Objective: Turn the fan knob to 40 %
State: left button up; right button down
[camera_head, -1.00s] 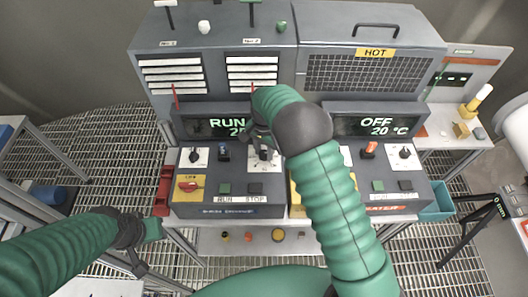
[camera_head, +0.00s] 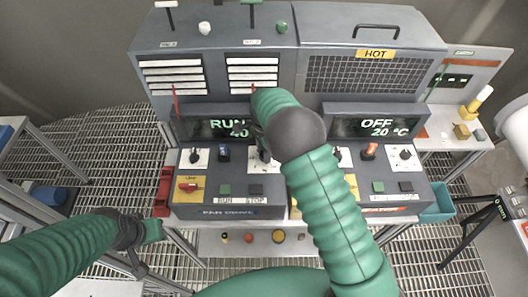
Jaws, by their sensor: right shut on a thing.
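The fan console (camera_head: 228,211) stands at the left of the bench. Its display (camera_head: 221,128) reads RUN with 40 below, partly covered by my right arm. The fan knob sits on a white plate (camera_head: 256,167) under the display, mostly hidden behind my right gripper (camera_head: 263,150). My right gripper is shut on the knob, seen from above with its fingers largely covered by the arm. My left gripper (camera_head: 147,232) hangs at the lower left, away from the console; its jaw opening is not clear.
The heater console (camera_head: 394,197) at right reads OFF, 20 °C. Grating floor (camera_head: 110,150) lies open at left.

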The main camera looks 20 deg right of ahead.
jog(key=shift+w+r, duration=0.15)
jog(key=shift+w, duration=0.05)
jog(key=c, duration=1.3)
grip_release()
jog(key=o, duration=0.4)
jog(key=shift+c, duration=0.2)
jog(key=shift+a, duration=0.1)
jog(key=shift+r, duration=0.2)
notch_tip(320, 180, up, 16)
jog(key=b, duration=0.4)
